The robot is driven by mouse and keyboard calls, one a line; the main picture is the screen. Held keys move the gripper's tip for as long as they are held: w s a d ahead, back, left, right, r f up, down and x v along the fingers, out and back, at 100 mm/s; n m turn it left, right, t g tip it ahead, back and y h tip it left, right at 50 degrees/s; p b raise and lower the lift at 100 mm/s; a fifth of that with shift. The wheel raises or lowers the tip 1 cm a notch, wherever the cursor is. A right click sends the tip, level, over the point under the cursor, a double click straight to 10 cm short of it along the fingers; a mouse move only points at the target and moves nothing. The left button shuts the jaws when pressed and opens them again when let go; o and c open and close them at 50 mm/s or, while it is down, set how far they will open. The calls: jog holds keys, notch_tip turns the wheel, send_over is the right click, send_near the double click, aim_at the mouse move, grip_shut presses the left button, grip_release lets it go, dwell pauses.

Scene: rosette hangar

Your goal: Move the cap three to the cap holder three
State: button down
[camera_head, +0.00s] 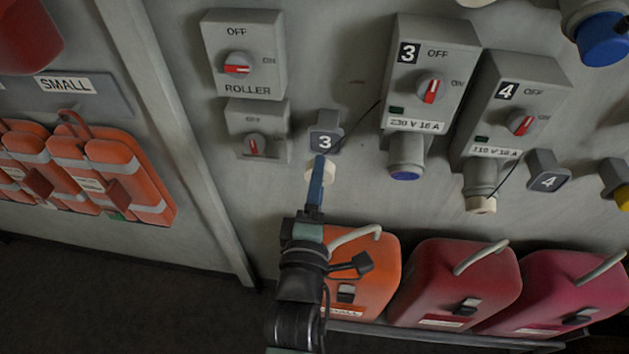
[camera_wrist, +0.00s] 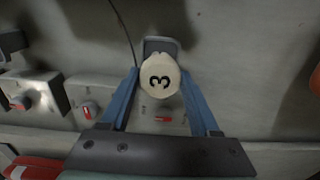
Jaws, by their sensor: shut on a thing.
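Cap three is a cream round cap with a black 3, facing the camera in the wrist view (camera_wrist: 159,76). In the head view it shows as a pale edge (camera_head: 311,174) behind my gripper (camera_head: 318,172). My gripper's blue fingers are shut on its two sides (camera_wrist: 160,84). Cap holder three is a grey block with a white 3 (camera_head: 325,142), on the wall just above the cap. In the wrist view the holder (camera_wrist: 161,45) is partly hidden behind the cap. I cannot tell whether they touch.
A thin dark cord runs from near the cap up to the switch box marked 3 (camera_head: 433,75). The ROLLER switch box (camera_head: 243,75) and a smaller switch box (camera_head: 252,118) are left of the holder. An orange canister (camera_head: 370,262) stands below, beside my arm.

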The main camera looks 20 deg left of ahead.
jog(key=shift+x, duration=0.9)
jog(key=b+x, duration=0.1)
jog(key=x, duration=0.1)
jog(key=shift+w, duration=0.35)
jog(key=shift+p, duration=0.4)
dwell(0.3)
jog(key=shift+w+a, duration=0.2)
jog(key=shift+w, duration=0.35)
jog(key=shift+c, duration=0.2)
grip_release()
jog(key=b+v, duration=0.2)
jog(key=v, duration=1.1)
jog(key=shift+b, duration=0.4)
